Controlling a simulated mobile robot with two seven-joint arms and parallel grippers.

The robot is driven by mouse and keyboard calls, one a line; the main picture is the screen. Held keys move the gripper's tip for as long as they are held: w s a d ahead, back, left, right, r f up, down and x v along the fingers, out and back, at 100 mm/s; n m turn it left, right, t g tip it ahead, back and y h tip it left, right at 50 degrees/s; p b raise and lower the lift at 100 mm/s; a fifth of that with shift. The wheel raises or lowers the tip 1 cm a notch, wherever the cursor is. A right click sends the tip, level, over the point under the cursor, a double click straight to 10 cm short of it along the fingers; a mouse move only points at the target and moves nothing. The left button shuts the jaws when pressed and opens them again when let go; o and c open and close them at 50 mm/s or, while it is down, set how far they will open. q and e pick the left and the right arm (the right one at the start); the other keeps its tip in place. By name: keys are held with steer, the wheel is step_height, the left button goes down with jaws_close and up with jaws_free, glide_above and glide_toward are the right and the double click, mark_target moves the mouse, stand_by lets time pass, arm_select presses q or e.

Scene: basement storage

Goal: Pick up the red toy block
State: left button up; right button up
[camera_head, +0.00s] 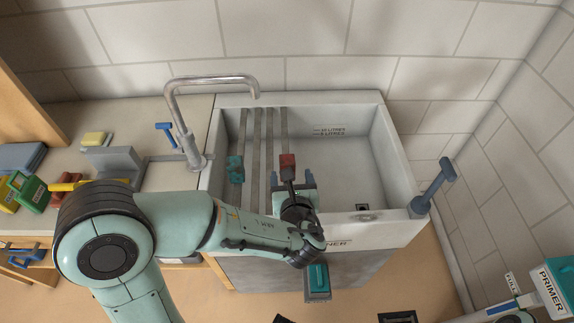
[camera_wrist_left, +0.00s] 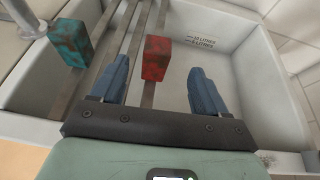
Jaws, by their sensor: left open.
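The red toy block (camera_head: 287,165) is a small upright block with a mottled surface, at the slats over the left part of the sink. In the left wrist view the red block (camera_wrist_left: 156,58) shows between and just beyond my left fingertips. My left gripper (camera_head: 292,180) is open and empty, on the near side of the block, with one blue finger to each side. The left gripper (camera_wrist_left: 159,72) shows no finger touching the block. The block's underside and exact contact with the slats are hard to make out. My right gripper is not in view.
A teal block (camera_head: 235,169) stands left of the red one, also in the wrist view (camera_wrist_left: 70,42). Slats (camera_head: 257,150) run front to back across the white sink (camera_head: 350,185). A metal faucet (camera_head: 190,130) rises at left. The sink's right side is largely clear.

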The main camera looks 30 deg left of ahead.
mark_target(287, 163)
arm_select(q)
steer(key=x, duration=0.9)
steer(key=shift+a+f, duration=0.15)
steer(key=shift+f, duration=0.3)
steer(key=shift+c, duration=0.3)
steer(key=c, duration=1)
